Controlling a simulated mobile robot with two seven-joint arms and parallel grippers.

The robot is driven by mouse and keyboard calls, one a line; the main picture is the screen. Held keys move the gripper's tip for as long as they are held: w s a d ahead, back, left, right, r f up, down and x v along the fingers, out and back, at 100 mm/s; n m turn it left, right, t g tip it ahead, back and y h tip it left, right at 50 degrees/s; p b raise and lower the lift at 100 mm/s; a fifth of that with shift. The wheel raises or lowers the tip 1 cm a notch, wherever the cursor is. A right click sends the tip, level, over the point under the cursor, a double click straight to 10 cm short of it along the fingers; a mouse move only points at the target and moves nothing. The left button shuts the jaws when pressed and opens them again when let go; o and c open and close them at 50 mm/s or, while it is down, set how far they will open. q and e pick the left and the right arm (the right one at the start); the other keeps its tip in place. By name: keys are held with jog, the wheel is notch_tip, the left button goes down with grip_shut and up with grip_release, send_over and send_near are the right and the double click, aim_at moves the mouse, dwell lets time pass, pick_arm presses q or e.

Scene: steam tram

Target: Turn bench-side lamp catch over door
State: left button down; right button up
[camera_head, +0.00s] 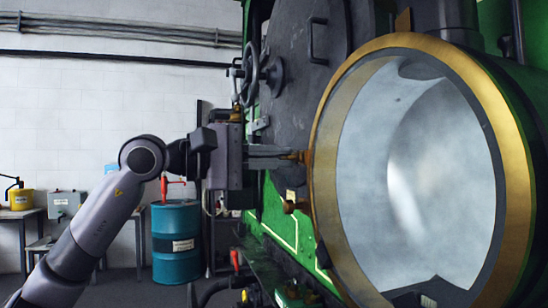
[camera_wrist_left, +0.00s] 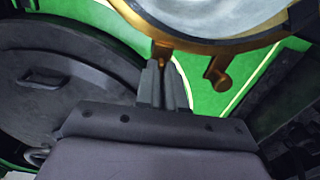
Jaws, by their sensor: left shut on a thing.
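The big round lamp has a brass rim (camera_head: 322,150) and a pale glass door (camera_head: 415,170); the rim also shows at the top of the wrist view (camera_wrist_left: 200,45). A small brass catch (camera_head: 301,156) sits at the rim's left edge, on the bench side. My left gripper (camera_head: 288,157) is shut on this catch, its fingers level and pointing right. In the wrist view the fingertips (camera_wrist_left: 165,75) meet the brass catch (camera_wrist_left: 162,52) just below the rim; the fingers hide part of it. My right gripper is in neither view.
A second brass knob (camera_head: 294,204) sticks out below the catch. A dark round door (camera_head: 305,65) with a handle and a handwheel (camera_head: 251,75) stands behind the gripper. A blue drum (camera_head: 176,243) and a bench (camera_head: 22,213) stand at left. Pipes and valves lie below.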

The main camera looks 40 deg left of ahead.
pick_arm(q)
jog(key=shift+m, duration=0.3)
dwell(0.4)
jog(key=c, duration=1.2)
grip_release()
jog(key=shift+c, duration=0.2)
jog(key=shift+s, duration=0.1)
jog(key=b+v, duration=0.4)
jog(key=v, duration=0.3)
